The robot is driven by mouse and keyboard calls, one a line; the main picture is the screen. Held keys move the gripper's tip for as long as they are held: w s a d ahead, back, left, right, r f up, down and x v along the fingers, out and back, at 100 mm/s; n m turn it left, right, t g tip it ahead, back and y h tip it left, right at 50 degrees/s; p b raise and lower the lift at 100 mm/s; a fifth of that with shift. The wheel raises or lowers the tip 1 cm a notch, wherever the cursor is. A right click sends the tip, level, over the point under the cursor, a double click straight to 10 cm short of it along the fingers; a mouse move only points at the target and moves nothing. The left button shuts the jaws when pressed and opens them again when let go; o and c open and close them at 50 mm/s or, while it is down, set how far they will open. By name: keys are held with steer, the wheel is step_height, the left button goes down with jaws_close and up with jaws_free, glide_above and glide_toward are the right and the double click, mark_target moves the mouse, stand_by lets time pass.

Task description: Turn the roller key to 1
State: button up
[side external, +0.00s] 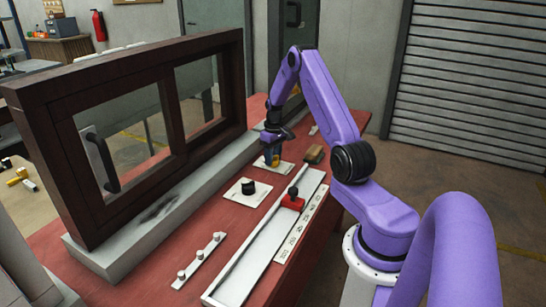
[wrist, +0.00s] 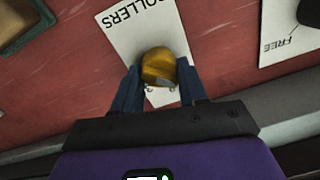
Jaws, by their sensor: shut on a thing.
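The roller key is a yellow knob (wrist: 158,68) on a white plate marked "ROLLERS" (wrist: 135,28). In the side view the yellow knob (side external: 275,162) sits low between my fingertips, over its white plate (side external: 286,168). My gripper (wrist: 158,85) is shut on the knob, with one blue finger on each side of it. It also shows in the side view (side external: 272,157), pointing down at the plate. I cannot see a number 1 or a pointer mark; part of the plate is hidden by the knob and fingers.
A black knob (side external: 248,187) on a white plate stands nearby. A red slider block (side external: 292,203) sits on a long white track. A brown block (side external: 314,154) lies right of my gripper. The large dark frame (side external: 75,160) stands at left. A plate marked "FREE" (wrist: 284,42) shows in the wrist view.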

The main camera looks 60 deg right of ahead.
stand_by(0.3)
steer(key=o, duration=1)
steer(key=r, duration=1.7)
steer(key=shift+d+r, duration=0.25)
steer(key=shift+d, duration=0.1)
